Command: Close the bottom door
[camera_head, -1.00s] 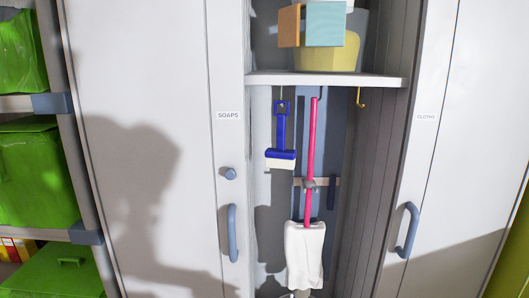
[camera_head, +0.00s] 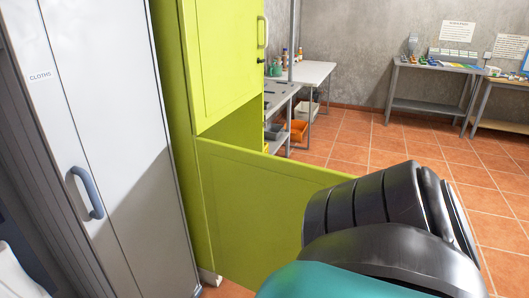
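A lime-green cabinet (camera_head: 178,90) stands just right of the grey cloths locker. Its upper door (camera_head: 225,55) has a pale handle at the right edge and looks closed. The bottom door (camera_head: 245,215) stands swung out from the cabinet's left side, with a shadowed opening (camera_head: 240,122) showing above its top edge. The door's right part is hidden behind my arm, a black and teal link at the lower right. No handle shows on the bottom door. Neither of my grippers is in view.
The grey locker (camera_head: 95,120) with a blue handle (camera_head: 86,192) is close on the left. Beyond the green cabinet are a table (camera_head: 312,74) and an orange bin (camera_head: 298,130). Workbenches (camera_head: 432,68) line the back wall. The tiled floor (camera_head: 370,140) between is clear.

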